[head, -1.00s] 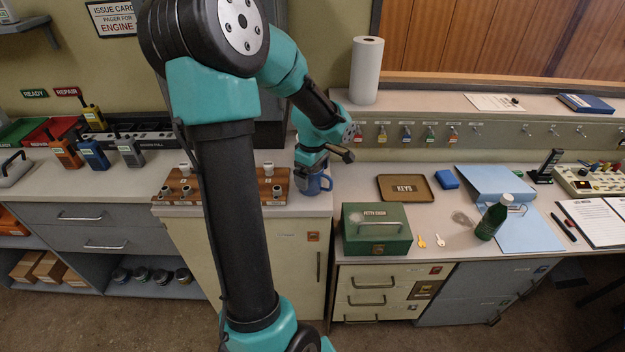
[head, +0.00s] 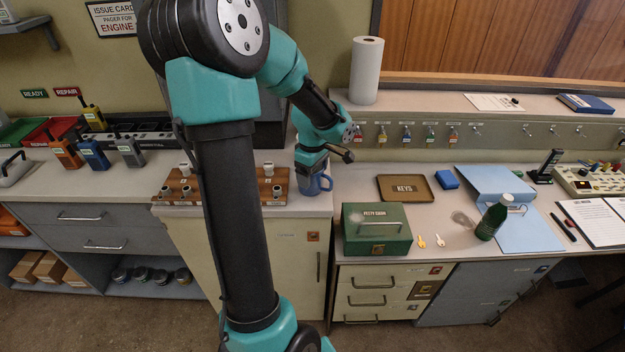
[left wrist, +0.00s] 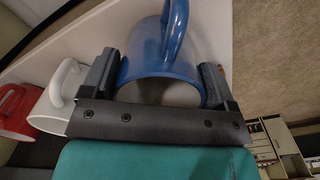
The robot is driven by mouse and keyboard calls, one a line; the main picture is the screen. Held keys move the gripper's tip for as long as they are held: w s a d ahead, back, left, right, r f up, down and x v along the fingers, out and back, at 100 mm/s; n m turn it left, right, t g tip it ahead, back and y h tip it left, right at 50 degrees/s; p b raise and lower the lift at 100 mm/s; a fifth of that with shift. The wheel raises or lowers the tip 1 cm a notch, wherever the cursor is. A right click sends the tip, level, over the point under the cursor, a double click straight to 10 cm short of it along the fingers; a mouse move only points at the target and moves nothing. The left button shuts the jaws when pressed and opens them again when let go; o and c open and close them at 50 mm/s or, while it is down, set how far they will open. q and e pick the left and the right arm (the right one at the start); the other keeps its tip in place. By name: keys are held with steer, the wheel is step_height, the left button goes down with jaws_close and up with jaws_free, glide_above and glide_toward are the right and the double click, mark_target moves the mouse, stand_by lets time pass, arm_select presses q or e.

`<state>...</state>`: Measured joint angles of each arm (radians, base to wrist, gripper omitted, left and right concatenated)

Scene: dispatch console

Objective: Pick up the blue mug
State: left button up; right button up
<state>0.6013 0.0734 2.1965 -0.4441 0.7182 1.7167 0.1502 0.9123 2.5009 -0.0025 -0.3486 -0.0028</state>
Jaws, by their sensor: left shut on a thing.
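The blue mug (head: 324,184) stands at the right end of the left-hand counter, partly hidden by my gripper in the head view. In the left wrist view the blue mug (left wrist: 160,62) sits between the two fingers, its handle away from the palm. My left gripper (head: 311,178) is at the mug, and in the left wrist view my left gripper (left wrist: 158,78) is shut on it. I cannot tell whether the mug's base is clear of the counter. My right gripper is not in view.
A white mug (left wrist: 58,98) and a red mug (left wrist: 15,112) are beside the blue one in the left wrist view. A wooden rack (head: 215,196) lies left of my gripper. A green cash box (head: 376,229) stands on the lower desk to the right.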

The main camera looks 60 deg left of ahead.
arm_select(q)
steer(key=shift+r, duration=0.25)
steer(key=shift+r, duration=1.2)
steer(key=s+d+r, duration=0.1)
steer(key=s+d, duration=0.3)
steer(key=d, duration=0.3)
steer(key=s+d+r, duration=0.1)
steer(key=s+d, duration=0.2)
steer(key=d, duration=0.4)
steer(key=shift+s, duration=0.4)
